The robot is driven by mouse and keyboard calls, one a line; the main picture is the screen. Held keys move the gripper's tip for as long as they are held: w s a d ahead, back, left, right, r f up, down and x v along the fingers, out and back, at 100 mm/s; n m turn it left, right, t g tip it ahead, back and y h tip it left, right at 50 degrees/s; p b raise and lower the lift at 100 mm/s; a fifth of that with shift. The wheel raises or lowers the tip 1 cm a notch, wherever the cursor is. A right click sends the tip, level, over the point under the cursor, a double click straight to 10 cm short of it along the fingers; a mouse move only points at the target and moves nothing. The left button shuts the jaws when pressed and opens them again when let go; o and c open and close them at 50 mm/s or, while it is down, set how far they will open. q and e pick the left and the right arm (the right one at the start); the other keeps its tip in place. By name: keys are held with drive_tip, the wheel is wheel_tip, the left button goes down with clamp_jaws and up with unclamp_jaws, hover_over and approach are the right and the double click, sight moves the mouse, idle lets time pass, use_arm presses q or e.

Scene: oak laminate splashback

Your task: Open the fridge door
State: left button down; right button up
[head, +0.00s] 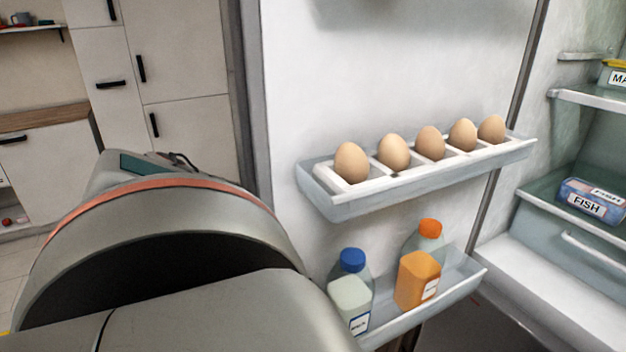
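The fridge door (390,70) stands open, with its white inner side facing me. The fridge interior (545,290) shows at the right, with glass shelves inside. A large grey link of my arm fills the lower left and covers the lower left part of the door. Neither of my grippers shows in the head view. The door's outer side and handle are hidden.
A blue pack marked FISH (592,200) lies on a fridge shelf (540,205). White cabinets (185,60) with black handles stand behind at the left. A wall shelf (28,29) with small items is at the far upper left.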

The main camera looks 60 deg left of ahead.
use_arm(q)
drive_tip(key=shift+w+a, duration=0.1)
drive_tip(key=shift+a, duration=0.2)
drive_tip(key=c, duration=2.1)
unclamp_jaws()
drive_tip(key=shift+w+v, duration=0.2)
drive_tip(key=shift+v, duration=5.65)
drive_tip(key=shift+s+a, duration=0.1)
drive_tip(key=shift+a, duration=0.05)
